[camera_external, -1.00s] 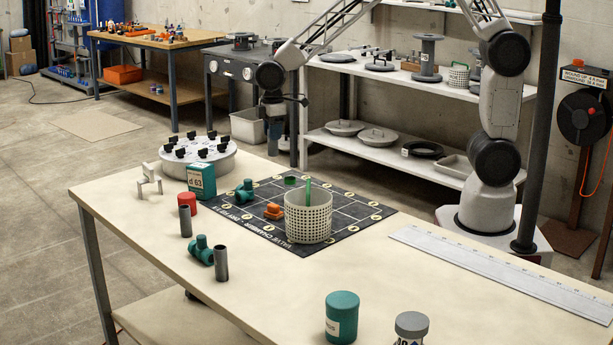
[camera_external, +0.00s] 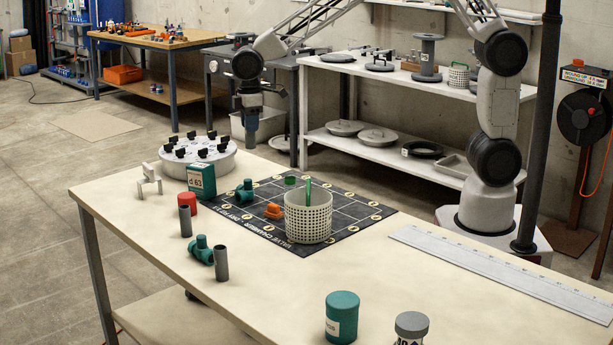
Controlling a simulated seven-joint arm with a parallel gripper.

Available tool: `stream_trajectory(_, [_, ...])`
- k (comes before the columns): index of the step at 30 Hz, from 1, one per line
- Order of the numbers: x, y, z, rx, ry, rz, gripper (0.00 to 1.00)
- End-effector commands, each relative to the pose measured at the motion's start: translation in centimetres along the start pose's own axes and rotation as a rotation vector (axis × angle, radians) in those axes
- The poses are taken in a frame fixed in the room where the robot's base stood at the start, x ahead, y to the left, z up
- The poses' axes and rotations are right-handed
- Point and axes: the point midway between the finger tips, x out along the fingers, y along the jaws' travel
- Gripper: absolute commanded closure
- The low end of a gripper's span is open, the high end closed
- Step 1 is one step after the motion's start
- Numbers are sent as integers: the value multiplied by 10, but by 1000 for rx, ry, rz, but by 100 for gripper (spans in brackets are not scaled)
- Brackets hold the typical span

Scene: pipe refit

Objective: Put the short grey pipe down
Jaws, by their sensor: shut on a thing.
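My gripper (camera_external: 250,108) is above and behind the far edge of the table, near the round white turntable. It points down and is shut on a short grey pipe (camera_external: 251,138), seen small as a blue-grey upright piece below the jaws. Two other short grey pipes stand upright on the table's left side: one (camera_external: 185,221) near the red cap, one (camera_external: 221,263) beside a green tee fitting (camera_external: 201,249).
On the table (camera_external: 420,285) are a white turntable (camera_external: 198,160) with black clips, a green box (camera_external: 201,180), a red cap (camera_external: 187,202), a black gridded mat (camera_external: 350,205) with a perforated basket (camera_external: 308,218), and green (camera_external: 342,318) and grey (camera_external: 411,327) jars. The front middle is clear.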

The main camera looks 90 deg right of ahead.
Motion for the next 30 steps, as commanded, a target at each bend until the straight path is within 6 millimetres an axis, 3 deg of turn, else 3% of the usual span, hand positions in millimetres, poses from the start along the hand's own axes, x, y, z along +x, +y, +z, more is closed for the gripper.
stream_trajectory(30, [13,44,-120,0,0,0,90])
